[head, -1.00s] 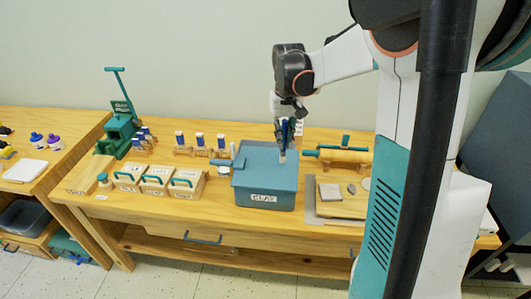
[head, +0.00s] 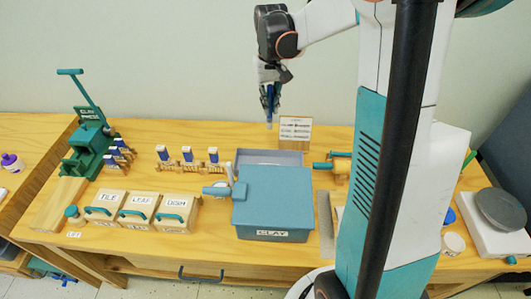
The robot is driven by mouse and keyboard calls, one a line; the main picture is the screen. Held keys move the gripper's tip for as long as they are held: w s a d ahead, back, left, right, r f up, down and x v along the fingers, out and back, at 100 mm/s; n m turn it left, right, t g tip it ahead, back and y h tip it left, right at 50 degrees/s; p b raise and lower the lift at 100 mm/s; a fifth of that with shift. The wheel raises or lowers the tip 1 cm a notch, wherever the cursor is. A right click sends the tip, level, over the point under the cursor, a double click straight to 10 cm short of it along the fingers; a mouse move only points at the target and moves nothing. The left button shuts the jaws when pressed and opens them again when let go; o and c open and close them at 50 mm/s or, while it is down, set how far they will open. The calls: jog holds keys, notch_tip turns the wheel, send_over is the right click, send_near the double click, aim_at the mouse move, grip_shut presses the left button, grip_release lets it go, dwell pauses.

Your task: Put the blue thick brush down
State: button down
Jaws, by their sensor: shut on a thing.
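In the head view, my gripper (head: 271,107) is shut on the blue thick brush (head: 270,92) and points down. The brush hangs upright, with its pale lower end (head: 269,124) below the fingers. It is in the air in front of the wall, above the back of the table. In the picture it is just above a grey tray (head: 268,154) that shows behind the teal clay box. The fingers hide part of the brush.
The teal clay box (head: 272,198) stands mid-table. A small sign (head: 295,130) stands behind it, and a rolling pin (head: 334,166) is to its right. Left are labelled boxes (head: 138,208), blue-and-white tools on a rack (head: 187,168) and a green clay press (head: 91,139). The back-left tabletop is bare.

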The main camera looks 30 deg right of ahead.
aim_at(270, 118)
notch_tip(270, 118, down, 19)
jog(key=b, duration=0.6)
jog(key=shift+f, duration=0.2)
jog(key=shift+s+f, duration=0.1)
jog(key=shift+f, duration=0.15)
jog(key=c, duration=1.7)
grip_release()
jog(key=shift+o, duration=0.2)
notch_tip(270, 118, up, 12)
jog(key=p, duration=0.3)
jog(key=shift+r+p, duration=0.25)
jog(key=shift+p, duration=0.15)
